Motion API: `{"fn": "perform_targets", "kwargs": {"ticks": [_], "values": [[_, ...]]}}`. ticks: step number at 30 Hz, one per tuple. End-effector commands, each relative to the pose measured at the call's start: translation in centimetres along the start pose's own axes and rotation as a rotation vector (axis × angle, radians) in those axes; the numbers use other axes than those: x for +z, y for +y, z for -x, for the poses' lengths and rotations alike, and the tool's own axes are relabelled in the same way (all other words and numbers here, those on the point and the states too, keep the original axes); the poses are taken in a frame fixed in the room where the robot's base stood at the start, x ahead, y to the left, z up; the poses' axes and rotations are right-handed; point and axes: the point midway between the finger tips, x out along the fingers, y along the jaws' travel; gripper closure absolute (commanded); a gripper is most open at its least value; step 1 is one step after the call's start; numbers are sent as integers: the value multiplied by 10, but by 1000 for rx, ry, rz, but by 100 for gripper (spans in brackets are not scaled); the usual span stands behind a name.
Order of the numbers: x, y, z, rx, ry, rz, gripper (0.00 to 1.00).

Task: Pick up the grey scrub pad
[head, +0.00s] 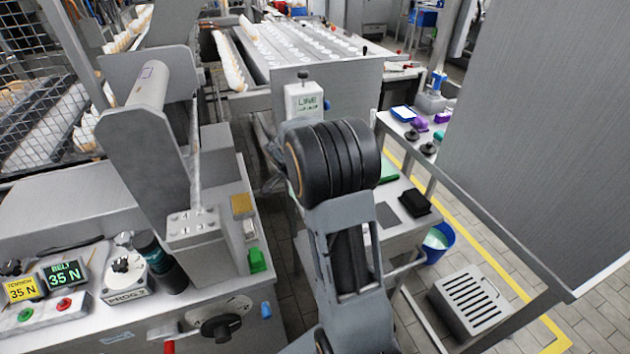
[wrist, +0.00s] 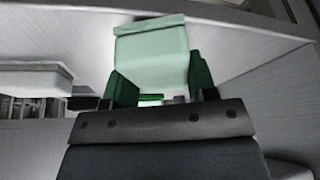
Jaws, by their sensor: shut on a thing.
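In the wrist view, my gripper (wrist: 162,85) has two dark green fingers, one on each side of a pale grey-green block (wrist: 150,48). The gripper is shut on this block, which sticks out past the fingers. Its colour is greener than plain grey, so I cannot tell for sure that it is the grey scrub pad. In the head view, my black-ringed arm joint covers the gripper and the block. No other thing in view is clearly a grey scrub pad.
A metal cart (head: 405,240) at right carries a black block (head: 415,203) and a green piece (head: 390,170). A blue bucket (head: 438,243) and a slotted grey crate (head: 468,300) stand by it. A control bench (head: 215,290) is at left. A large grey panel (head: 545,130) closes the right.

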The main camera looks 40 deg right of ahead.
Motion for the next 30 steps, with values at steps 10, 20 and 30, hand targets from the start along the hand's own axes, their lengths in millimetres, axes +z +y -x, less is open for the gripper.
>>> {"fn": "perform_targets", "kwargs": {"ticks": [10,20,30], "values": [[-7,0,60,-5,1,-4,74],[-30,0,115,-3,1,-1,74],[-37,0,134,-1,0,0,74]]}}
